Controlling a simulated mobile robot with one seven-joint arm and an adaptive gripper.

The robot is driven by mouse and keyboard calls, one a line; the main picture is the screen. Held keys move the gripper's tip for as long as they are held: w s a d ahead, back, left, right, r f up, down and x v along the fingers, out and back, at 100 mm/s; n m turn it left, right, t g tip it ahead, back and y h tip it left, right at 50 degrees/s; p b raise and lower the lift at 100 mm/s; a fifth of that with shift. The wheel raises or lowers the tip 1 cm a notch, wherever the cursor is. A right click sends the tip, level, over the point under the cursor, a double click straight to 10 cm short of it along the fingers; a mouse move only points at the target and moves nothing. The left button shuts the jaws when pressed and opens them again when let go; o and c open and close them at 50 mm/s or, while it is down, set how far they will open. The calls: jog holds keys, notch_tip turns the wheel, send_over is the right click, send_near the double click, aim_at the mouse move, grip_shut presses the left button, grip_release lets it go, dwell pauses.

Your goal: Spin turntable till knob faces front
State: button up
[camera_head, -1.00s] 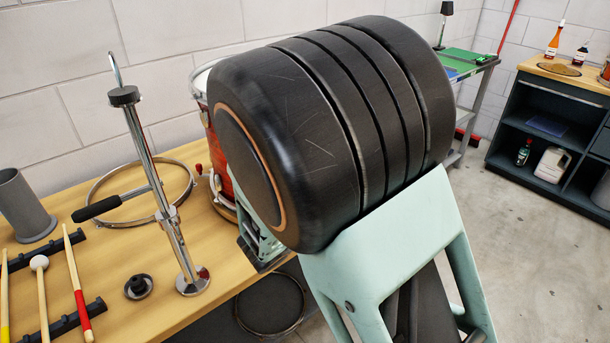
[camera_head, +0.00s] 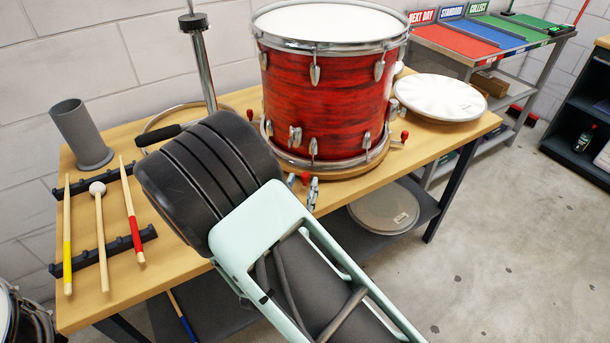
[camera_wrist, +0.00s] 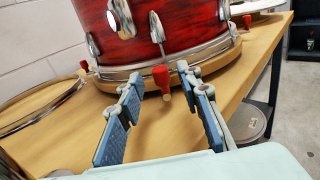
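A red drum (camera_head: 325,95) with a white head and chrome lugs stands on a round wooden turntable (camera_head: 345,170) on the bench. Red knobs on pegs stick out around the turntable: one at the left (camera_head: 250,115), one at the right (camera_head: 404,136), one at the front (camera_head: 305,178). My gripper (camera_head: 302,188) is at the turntable's front edge, mostly hidden behind my arm in the head view. In the wrist view its blue-padded fingers (camera_wrist: 160,75) are spread, with a red knob (camera_wrist: 162,78) showing in the gap near the tips. I cannot tell whether they touch it.
A chrome stand (camera_head: 199,60) rises at the left, behind my arm. Sticks and a mallet (camera_head: 100,235) lie on black racks, with a grey cup (camera_head: 82,135) behind. A white drumhead (camera_head: 440,97) lies to the right. Coloured trays (camera_head: 455,48) stand beyond the bench.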

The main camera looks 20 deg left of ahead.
aim_at(304, 179)
jog(key=shift+w+a, duration=0.15)
jog(key=shift+w, duration=1.8)
grip_shut()
